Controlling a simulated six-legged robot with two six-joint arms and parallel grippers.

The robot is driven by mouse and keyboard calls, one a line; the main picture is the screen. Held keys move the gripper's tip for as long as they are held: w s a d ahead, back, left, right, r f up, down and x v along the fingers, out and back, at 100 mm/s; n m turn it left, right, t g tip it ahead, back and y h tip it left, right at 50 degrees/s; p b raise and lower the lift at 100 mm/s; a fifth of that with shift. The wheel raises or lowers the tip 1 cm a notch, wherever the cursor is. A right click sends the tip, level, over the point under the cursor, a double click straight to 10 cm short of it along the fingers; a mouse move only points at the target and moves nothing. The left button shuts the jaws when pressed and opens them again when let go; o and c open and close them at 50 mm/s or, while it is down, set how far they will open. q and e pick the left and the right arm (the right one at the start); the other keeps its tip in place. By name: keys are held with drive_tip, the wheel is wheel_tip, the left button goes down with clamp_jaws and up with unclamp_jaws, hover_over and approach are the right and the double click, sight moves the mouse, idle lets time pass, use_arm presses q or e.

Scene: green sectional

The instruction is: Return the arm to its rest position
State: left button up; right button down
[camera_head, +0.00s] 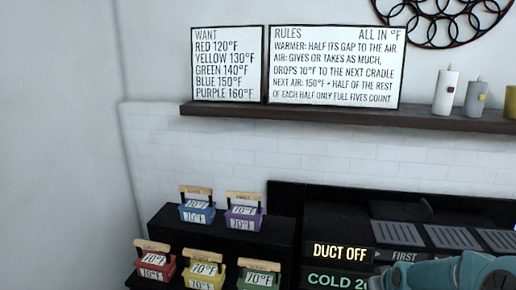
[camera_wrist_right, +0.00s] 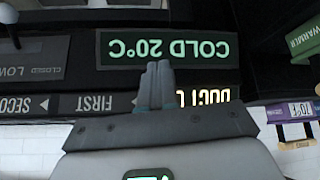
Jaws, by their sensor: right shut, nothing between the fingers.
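My right gripper (camera_wrist_right: 157,72) shows in the wrist view with its two grey fingers pressed together and nothing between them. Its fingers overlap the black panel near the lit "COLD 20°C" display (camera_wrist_right: 168,48), which appears upside down, and cover part of the "DUCT OFF" sign. In the head view my teal and grey right arm reaches in at the bottom right, beside the "DUCT OFF" sign (camera_head: 340,251). Its fingertips are hard to make out there. My left gripper is in neither view.
Five small labelled warmers stand on black steps: blue (camera_head: 197,212), purple (camera_head: 244,217), red (camera_head: 156,266), yellow (camera_head: 204,270) and green (camera_head: 258,275). A black unit with grey slotted plates (camera_head: 451,237) lies right. A wall shelf (camera_head: 330,115) holds two signs and candles (camera_head: 446,92).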

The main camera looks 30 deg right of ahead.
drive_tip(key=a+f+n+g+y+p, duration=0.15)
drive_tip(key=a+f, duration=0.25)
drive_tip(key=a, duration=0.5)
drive_tip(key=w+a+f+y+p, duration=0.15)
drive_tip(key=a+f, duration=0.25)
drive_tip(key=a, duration=0.4)
drive_tip(key=a+f+y, duration=0.2)
drive_tip(key=a+f, duration=0.2)
drive_tip(key=a, duration=0.5)
drive_tip(key=s+a+f+n+g+y+p, duration=0.1)
drive_tip(key=s+a+f+g, duration=0.3)
drive_tip(key=s+a, duration=0.9)
drive_tip(key=a+y+p, duration=0.1)
drive_tip(key=a, duration=0.3)
drive_tip(key=shift+s+f+p, duration=0.15)
drive_tip(key=shift+f+p, duration=0.05)
drive_tip(key=shift+p, duration=0.2)
drive_tip(key=shift+n, duration=0.25)
